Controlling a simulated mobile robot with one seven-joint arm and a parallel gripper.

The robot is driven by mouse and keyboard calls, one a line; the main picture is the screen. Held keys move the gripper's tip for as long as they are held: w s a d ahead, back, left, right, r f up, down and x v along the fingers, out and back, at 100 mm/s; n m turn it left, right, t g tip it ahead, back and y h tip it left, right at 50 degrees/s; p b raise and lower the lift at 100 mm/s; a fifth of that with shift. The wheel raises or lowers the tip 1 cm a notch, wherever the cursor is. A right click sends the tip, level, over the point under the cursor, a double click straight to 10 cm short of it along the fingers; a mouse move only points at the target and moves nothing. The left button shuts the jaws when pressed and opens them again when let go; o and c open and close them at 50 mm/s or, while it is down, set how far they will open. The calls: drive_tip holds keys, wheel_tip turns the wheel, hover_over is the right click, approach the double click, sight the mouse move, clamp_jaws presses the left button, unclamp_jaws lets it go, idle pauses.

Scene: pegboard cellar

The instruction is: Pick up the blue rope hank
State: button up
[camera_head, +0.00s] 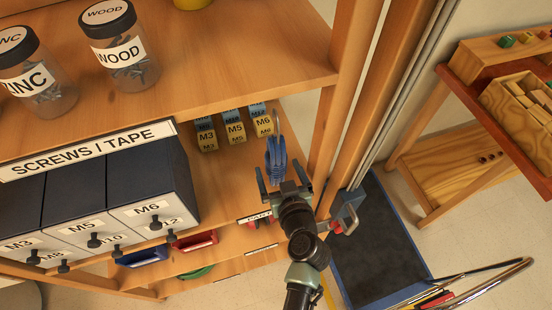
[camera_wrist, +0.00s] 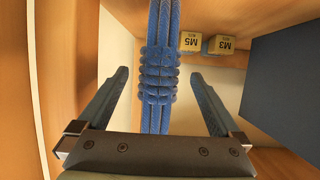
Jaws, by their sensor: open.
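The blue rope hank (camera_head: 276,157) hangs upright at the right end of the shelf bay, just beyond my gripper (camera_head: 284,178) in the head view. In the wrist view the hank (camera_wrist: 160,75) runs vertically, with a thick wrapped band around its middle. My gripper (camera_wrist: 157,98) is open, with one finger on each side of the hank. I see a gap between each finger and the rope. The hank's top runs out of the wrist view, and its lower end goes behind the gripper body.
Small yellow boxes marked M3, M5 and M6 (camera_head: 264,126) stand behind the hank. A wooden upright (camera_head: 325,140) is close on the right. A dark drawer cabinet (camera_head: 150,185) stands to the left. A shelf board (camera_head: 220,60) lies above.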

drive_tip(key=shift+x, duration=1.45)
drive_tip(key=shift+c, duration=0.3)
drive_tip(key=shift+r, duration=0.1)
clamp_jaws()
